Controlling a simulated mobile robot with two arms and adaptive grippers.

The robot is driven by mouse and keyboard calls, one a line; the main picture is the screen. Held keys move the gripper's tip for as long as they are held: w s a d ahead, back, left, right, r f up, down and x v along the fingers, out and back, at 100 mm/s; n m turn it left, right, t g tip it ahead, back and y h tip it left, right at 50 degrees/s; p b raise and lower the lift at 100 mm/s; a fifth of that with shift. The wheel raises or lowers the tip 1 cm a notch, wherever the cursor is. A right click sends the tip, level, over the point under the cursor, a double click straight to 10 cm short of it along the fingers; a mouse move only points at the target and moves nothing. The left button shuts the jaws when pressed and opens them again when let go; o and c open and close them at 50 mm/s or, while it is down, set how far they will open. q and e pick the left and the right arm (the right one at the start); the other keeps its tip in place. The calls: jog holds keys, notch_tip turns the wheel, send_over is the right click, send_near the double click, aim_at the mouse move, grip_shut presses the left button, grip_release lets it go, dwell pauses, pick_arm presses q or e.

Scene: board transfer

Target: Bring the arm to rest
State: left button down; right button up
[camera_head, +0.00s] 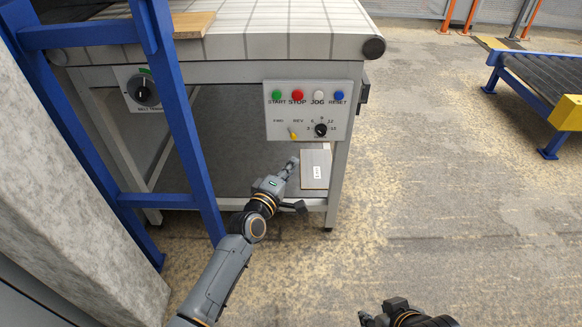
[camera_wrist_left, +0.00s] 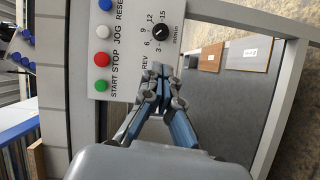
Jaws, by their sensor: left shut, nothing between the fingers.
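My left arm reaches up from the bottom in the head view, and its left gripper (camera_head: 293,161) is just below the control panel (camera_head: 278,96). In the left wrist view the left gripper (camera_wrist_left: 160,72) has its fingertips together with nothing between them, in front of the panel's lower edge (camera_wrist_left: 128,82). Whether the tips touch the panel is unclear. The yellow FWD/REV lever (camera_head: 293,135) shows above the gripper in the head view; in the wrist view the fingers seem to hide it. My right gripper (camera_head: 372,317) is at the bottom edge, partly cut off, its fingers too small to judge.
A labelled grey panel (camera_head: 315,170) is below the control panel; a brown board (camera_wrist_left: 249,53) shows beside it in the wrist view. A wooden board (camera_head: 192,25) lies on the conveyor belt (camera_head: 270,28). A blue post (camera_head: 178,120) stands left of the arm.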

dwell(0.4)
